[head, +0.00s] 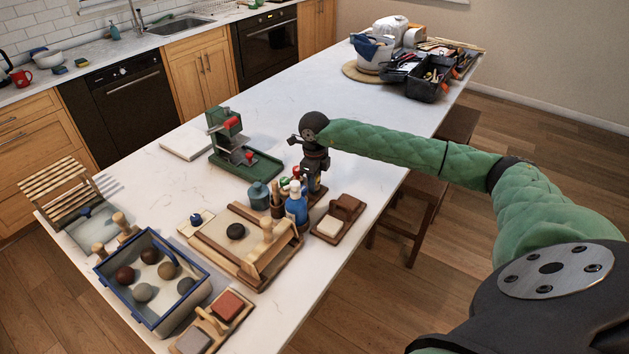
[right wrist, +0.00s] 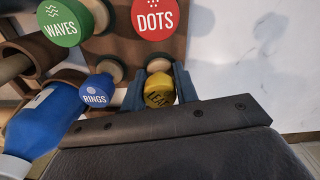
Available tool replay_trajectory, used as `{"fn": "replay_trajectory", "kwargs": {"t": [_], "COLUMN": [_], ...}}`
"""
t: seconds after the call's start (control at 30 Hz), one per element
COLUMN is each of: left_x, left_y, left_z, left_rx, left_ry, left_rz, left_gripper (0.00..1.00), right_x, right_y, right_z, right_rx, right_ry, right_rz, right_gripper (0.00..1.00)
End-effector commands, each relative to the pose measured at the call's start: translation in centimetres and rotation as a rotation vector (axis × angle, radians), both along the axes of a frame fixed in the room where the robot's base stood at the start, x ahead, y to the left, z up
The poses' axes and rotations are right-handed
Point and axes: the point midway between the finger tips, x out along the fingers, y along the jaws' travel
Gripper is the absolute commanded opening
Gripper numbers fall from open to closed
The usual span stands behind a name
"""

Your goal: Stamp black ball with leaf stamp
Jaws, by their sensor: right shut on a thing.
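The black ball (head: 236,231) sits on the wooden board (head: 213,248) in the middle of the table's near half. The leaf stamp, with a yellow cap marked "LEAF" (right wrist: 159,92), is between the fingers of my right gripper (right wrist: 157,95) in the right wrist view. The gripper is shut on it. In the head view my right gripper (head: 313,186) points down at the stamp rack, behind and to the right of the ball. Whether the stamp is clear of the rack, I cannot tell. My left gripper is not in view.
Red "DOTS" (right wrist: 153,17), green "WAVES" (right wrist: 62,22) and blue "RINGS" (right wrist: 96,95) stamps stand close by. A blue bottle (head: 296,205) stands beside the gripper. A blue-rimmed bin (head: 197,296) of balls is at the front left.

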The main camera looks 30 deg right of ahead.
Motion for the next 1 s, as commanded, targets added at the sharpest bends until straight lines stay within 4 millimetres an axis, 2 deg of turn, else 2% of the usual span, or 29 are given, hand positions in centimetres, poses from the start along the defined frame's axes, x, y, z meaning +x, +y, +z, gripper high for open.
{"fn": "replay_trajectory", "kwargs": {"t": [0.47,0.5,0.6,1.0], "left_x": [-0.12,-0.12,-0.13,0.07], "left_y": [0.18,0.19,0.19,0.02], "left_z": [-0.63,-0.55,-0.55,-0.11], "left_rx": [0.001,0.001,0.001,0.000], "left_ry": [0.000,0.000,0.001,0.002], "left_rz": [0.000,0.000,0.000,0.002], "left_gripper": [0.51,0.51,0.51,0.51], "right_x": [0.00,0.00,0.00,-0.01], "right_y": [0.00,-0.01,0.00,-0.01], "right_z": [-0.54,-0.45,-0.46,-0.47], "right_rx": [0.000,0.000,0.000,0.000], "right_ry": [0.000,0.000,0.000,0.000], "right_rz": [0.000,0.000,0.000,0.000], "right_gripper": [0.07,0.35,0.55,0.55]}}
